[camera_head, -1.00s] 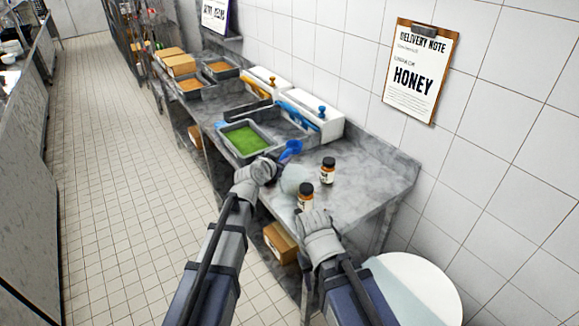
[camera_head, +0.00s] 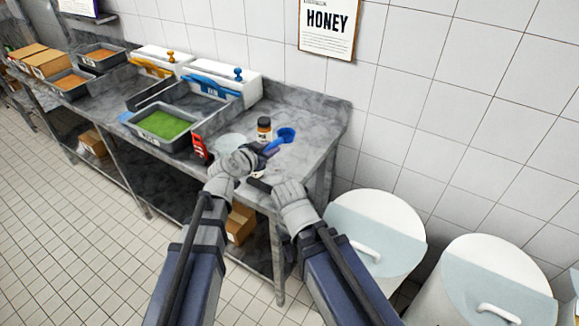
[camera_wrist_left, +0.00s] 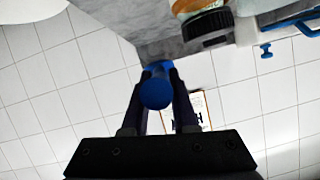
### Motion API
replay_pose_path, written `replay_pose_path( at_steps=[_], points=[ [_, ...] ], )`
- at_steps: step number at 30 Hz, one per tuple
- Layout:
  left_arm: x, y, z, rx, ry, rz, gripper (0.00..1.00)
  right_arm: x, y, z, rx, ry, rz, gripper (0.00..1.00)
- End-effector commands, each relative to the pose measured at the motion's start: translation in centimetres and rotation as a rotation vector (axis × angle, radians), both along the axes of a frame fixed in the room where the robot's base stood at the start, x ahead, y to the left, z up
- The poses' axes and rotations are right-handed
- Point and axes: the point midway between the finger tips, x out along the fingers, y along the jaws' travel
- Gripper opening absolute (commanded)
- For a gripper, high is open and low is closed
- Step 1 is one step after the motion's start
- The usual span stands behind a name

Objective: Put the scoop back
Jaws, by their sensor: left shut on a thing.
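The blue scoop (camera_head: 286,135) is held in my left gripper (camera_head: 266,148), its bowl out over the bare right part of the counter (camera_head: 312,118). In the left wrist view the blue round part of the scoop (camera_wrist_left: 157,92) sits between the two dark fingers, which are shut on it. My right gripper (camera_head: 275,186) is low at the counter's front edge. Its fingers are mostly hidden by its own wrist, so I cannot see whether it is open.
A tray of green stuff (camera_head: 163,124) sits further left, before a white box with a blue handle (camera_head: 228,76). White round bins (camera_head: 375,235) stand on the floor right of the counter.

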Motion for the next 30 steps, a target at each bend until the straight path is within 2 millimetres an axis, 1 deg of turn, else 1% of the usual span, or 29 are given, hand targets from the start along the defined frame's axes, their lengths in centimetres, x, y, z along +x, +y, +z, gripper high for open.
replay_pose_path(
  at_steps=[5,15,18,23,26,30],
  points=[
    [0.0,0.0,-1.0,0.0,0.0,0.001,0.0,0.0,0.0,-1.0,0.0,0.0,0.0,0.5],
    [0.0,0.0,-6.0,0.0,0.0,0.002,0.0,0.0,0.0,-6.0,0.0,0.0,0.0,0.5],
    [0.1,0.0,-6.5,0.0,0.0,0.002,0.0,0.0,0.0,-6.5,0.0,0.0,0.0,0.5],
    [0.0,0.0,-6.4,0.0,0.0,0.002,0.0,0.0,0.0,-6.4,0.0,0.0,0.0,0.5],
    [0.0,0.0,-7.1,0.0,-0.001,0.002,0.0,0.0,0.0,-7.1,0.0,0.0,0.0,0.5],
    [0.0,0.0,-8.9,0.0,0.0,0.002,0.0,0.0,0.0,-8.9,0.0,0.0,0.0,0.5]
  ],
)
